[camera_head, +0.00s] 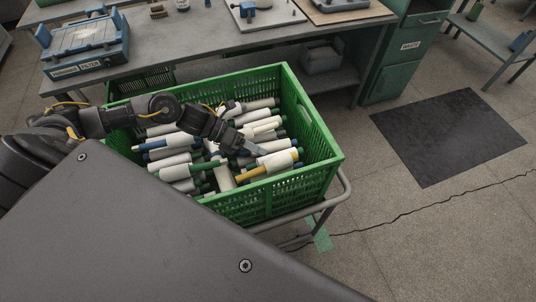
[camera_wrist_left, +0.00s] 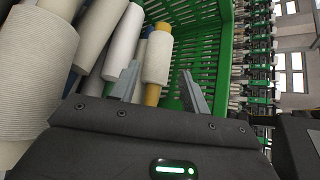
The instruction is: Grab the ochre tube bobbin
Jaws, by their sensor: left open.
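The ochre tube bobbin (camera_head: 251,173) has cream yarn and a bare ochre tube end. It lies near the right front of the green crate (camera_head: 325,150), on top of other bobbins. My left gripper (camera_head: 256,150) is just above and behind it, reaching down into the crate. In the left wrist view the ochre tube bobbin (camera_wrist_left: 157,62) shows between the two open fingers of my left gripper (camera_wrist_left: 160,72), its tube end towards the palm. I cannot tell whether the fingers touch it. My right gripper is in neither view.
Several white-yarn bobbins with green, blue or pale tubes (camera_head: 178,171) crowd the crate. The crate's slatted wall stands close by in the left wrist view (camera_wrist_left: 205,45). The crate rests on a metal-framed cart (camera_head: 343,188). A workbench (camera_head: 230,40) stands behind it.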

